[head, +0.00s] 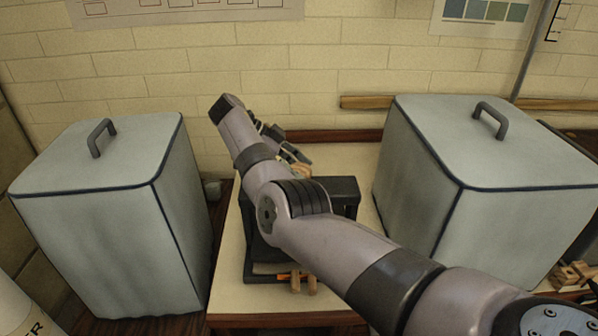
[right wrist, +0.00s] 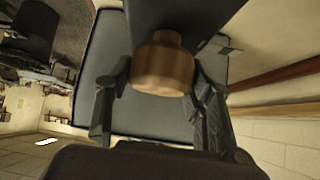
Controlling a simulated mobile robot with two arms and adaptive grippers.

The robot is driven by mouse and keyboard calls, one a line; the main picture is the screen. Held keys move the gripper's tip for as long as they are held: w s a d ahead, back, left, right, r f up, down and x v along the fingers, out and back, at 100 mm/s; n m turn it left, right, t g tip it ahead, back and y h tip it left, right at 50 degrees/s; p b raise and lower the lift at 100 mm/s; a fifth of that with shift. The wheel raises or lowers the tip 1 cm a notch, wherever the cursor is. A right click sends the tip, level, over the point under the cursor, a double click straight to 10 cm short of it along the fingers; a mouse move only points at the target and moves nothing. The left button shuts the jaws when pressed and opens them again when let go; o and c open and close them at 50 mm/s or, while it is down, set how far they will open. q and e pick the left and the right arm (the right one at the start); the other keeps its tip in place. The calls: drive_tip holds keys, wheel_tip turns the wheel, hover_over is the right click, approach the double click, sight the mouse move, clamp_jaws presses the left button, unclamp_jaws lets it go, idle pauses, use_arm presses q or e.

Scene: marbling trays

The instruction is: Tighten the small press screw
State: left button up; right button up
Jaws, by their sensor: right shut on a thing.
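The small press (head: 345,190) is a black frame standing on a pale board in the middle of the head view, largely hidden behind my right arm. Its screw has a round wooden knob (right wrist: 162,68), seen close up in the right wrist view below a dark press part; only a sliver of the knob (head: 303,172) shows in the head view. My right gripper (head: 297,155) is at the top of the press. In the right wrist view its two fingers (right wrist: 160,88) stand on either side of the knob, shut on it. My left gripper is out of view.
A grey covered box with a handle stands left (head: 100,220) and another right (head: 480,190) of the press. The pale board (head: 230,290) has bare room at its front left. Small wooden pegs (head: 303,284) show at the press's front. A brick wall is behind.

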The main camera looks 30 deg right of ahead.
sight(299, 168)
drive_tip(key=shift+f, duration=0.1)
drive_tip(key=o, duration=1.2)
drive_tip(key=shift+c, duration=0.2)
wheel_tip(299, 168, up, 10)
drive_tip(key=shift+r, duration=0.1)
